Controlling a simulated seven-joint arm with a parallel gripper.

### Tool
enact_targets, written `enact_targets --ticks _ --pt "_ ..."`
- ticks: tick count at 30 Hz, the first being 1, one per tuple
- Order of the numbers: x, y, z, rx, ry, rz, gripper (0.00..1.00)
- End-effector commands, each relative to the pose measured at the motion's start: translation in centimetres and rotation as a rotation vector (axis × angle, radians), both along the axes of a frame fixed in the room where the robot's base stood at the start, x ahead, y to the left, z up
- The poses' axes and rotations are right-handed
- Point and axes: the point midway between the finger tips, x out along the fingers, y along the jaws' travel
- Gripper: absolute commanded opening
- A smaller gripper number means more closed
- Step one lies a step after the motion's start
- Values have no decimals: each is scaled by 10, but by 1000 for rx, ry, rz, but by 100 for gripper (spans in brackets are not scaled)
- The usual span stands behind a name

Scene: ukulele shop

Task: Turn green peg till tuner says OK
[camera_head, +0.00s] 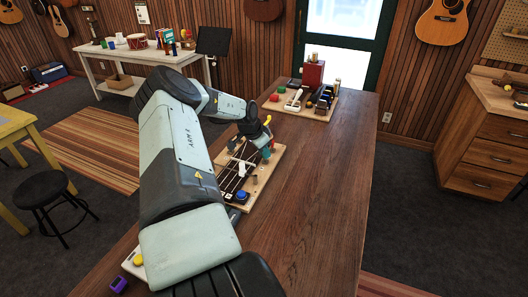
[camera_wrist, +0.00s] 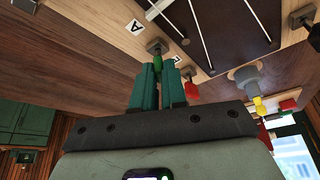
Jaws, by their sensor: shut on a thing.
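In the wrist view, my gripper (camera_wrist: 157,72) has its two teal fingers closed around the green peg (camera_wrist: 157,60). The peg's shaft runs up into a dark post at the edge of the wooden board (camera_wrist: 205,62). A label with the letter A (camera_wrist: 135,26) is beside it. In the head view, the board (camera_head: 262,181) with its dark strung panel lies on the table, partly behind my arm. The green peg cannot be made out clearly there. I cannot make out a tuner reading in either view.
A red peg (camera_wrist: 192,91) is close to the right of my fingers, and a yellow peg (camera_wrist: 259,104) is farther right. A blue knob (camera_head: 242,195) sits at the board's near end. Another board with tools (camera_head: 304,104) stands at the table's far end. The table's right side is clear.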

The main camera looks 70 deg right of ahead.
Motion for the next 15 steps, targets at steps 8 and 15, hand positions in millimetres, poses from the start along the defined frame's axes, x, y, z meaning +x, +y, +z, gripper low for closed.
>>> enact_targets --ticks 8,15 --pt "1 1 0 2 -1 1 0" --pt "1 0 0 1 -1 1 37"
